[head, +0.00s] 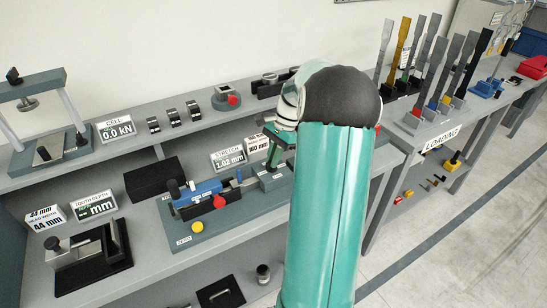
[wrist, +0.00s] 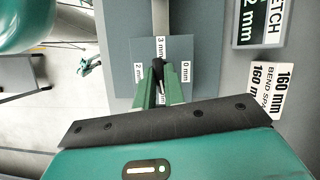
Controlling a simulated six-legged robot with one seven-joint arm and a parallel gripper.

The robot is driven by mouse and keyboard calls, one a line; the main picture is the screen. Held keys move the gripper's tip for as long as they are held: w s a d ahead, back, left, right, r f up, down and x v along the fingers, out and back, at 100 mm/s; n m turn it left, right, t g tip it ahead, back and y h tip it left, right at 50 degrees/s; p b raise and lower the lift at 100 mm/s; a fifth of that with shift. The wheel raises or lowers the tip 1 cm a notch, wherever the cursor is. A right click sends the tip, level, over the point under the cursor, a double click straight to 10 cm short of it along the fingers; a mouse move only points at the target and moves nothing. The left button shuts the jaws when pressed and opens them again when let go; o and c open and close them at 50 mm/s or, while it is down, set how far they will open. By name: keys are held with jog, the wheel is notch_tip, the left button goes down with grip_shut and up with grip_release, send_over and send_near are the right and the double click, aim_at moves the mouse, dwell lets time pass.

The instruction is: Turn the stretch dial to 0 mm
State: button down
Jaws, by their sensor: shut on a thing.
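The stretch dial's grey block (wrist: 120,50) lies under my gripper in the wrist view. It carries the labels 3 mm (wrist: 160,47) at the top, 2 mm (wrist: 138,73) at the left and 0 mm (wrist: 186,72) at the right. A small black knob (wrist: 158,64) shows between my green fingertips. My gripper (wrist: 158,88) is shut on this knob; the fingers hide most of it and the block's lower part. In the head view the block (head: 272,182) sits at the rig's right end, and the stretch display (head: 229,159) reads 1.02 mm.
The blue tensile rig (head: 200,190) with a red knob (head: 219,202) stands left of the dial block. A 160 mm sign (wrist: 264,90) lies close by. Specimens stand in the loading rack (head: 432,125) at the right. My arm hides part of the bench.

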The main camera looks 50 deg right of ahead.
jog(key=n, duration=0.2)
jog(key=n+g, duration=0.1)
jog(key=n, duration=0.1)
jog(key=shift+w+g, duration=0.2)
jog(key=shift+g, duration=0.1)
jog(key=n+g, duration=0.1)
jog(key=n, duration=0.3)
jog(key=shift+h, duration=0.4)
jog(key=n+g, duration=0.1)
jog(key=n, duration=0.2)
jog(key=shift+w+a+n+h, duration=0.1)
jog(key=shift+w+n+h, duration=0.05)
jog(key=shift+n+h, duration=0.25)
jog(key=n+g+h, duration=0.1)
jog(key=n, duration=0.3)
jog(key=shift+h, duration=0.3)
jog(key=c, duration=1.5)
grip_release()
jog(key=shift+a, duration=0.1)
jog(key=shift+r, duration=0.1)
